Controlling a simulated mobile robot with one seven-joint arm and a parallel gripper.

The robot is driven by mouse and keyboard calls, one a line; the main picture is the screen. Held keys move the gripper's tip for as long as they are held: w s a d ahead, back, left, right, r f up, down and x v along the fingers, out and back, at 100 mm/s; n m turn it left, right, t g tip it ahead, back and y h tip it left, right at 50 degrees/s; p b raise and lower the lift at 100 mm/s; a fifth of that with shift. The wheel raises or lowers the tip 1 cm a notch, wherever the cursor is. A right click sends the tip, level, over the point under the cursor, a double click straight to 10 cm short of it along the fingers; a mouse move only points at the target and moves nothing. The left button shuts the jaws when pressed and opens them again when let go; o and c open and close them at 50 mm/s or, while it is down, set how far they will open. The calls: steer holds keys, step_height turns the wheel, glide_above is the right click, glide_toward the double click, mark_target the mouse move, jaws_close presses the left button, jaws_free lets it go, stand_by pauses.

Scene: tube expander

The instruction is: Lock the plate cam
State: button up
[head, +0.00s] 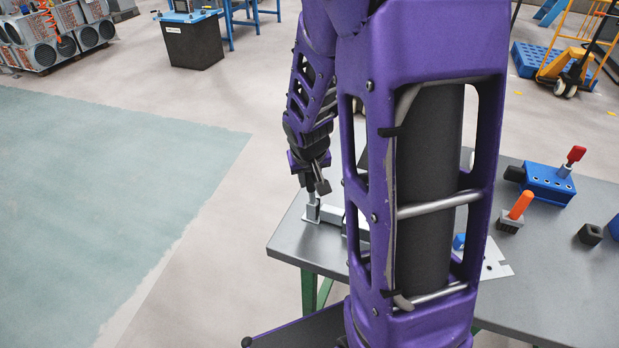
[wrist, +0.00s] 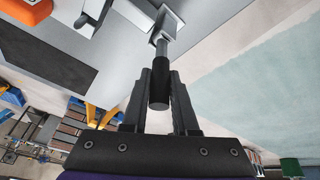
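The plate cam appears to be the small metal fixture (head: 312,212) at the table's near-left corner in the head view. In the wrist view its pale bracket (wrist: 160,24) is at the top. A metal lever rod (wrist: 166,50) with a dark round handle (wrist: 158,92) runs from it toward my palm. My gripper (wrist: 166,72) has one finger on each side of this handle, with no clear gap beside it. In the head view my gripper (head: 319,186) is directly above the fixture. The fingers' inner faces are hidden by the handle.
On the grey table (head: 560,268) stand a blue block (head: 548,184) with a red-handled lever (head: 575,156), an orange-handled piece (head: 521,204) and a dark block (head: 590,234). A light plate (head: 496,268) lies partly behind my arm. The floor left of the table is clear.

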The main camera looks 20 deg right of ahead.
jaws_close()
stand_by(1.0)
